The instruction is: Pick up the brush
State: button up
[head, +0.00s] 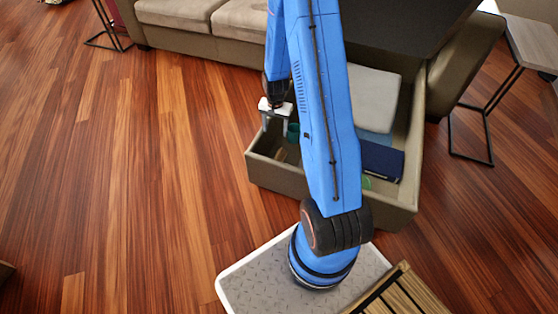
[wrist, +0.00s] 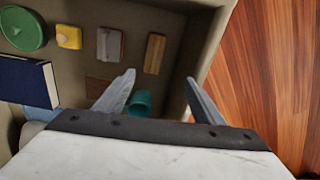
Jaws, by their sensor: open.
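A tan, oblong wooden item (wrist: 154,53), which may be the brush, lies on the floor of an open storage bin (head: 275,178). I cannot make out bristles. A red and white item (wrist: 110,44) lies left of it in the wrist view. My gripper (wrist: 160,78) is open and empty, over the bin's left end in the head view (head: 276,124). Its fingers point down into the bin, and the tan item appears just beyond the fingertips, apart from them. A teal cup (wrist: 139,103) shows between the fingers, partly hidden by the left one.
The bin also holds a yellow item (wrist: 68,37), a green round item (wrist: 22,28), a dark blue book (head: 382,160) and a grey cushion-like piece (head: 372,95). The bin wall (wrist: 205,50) is close to the right finger. A sofa (head: 200,45) stands behind; open floor lies left.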

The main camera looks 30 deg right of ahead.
jog(key=shift+m, duration=0.3)
jog(key=f, duration=0.5)
jog(key=d+f, duration=0.1)
jog(key=f, duration=1.1)
jog(key=shift+s+d, duration=0.2)
jog(key=shift+d+f, duration=0.15)
jog(key=shift+f, duration=2.55)
jog(key=c, duration=1.3)
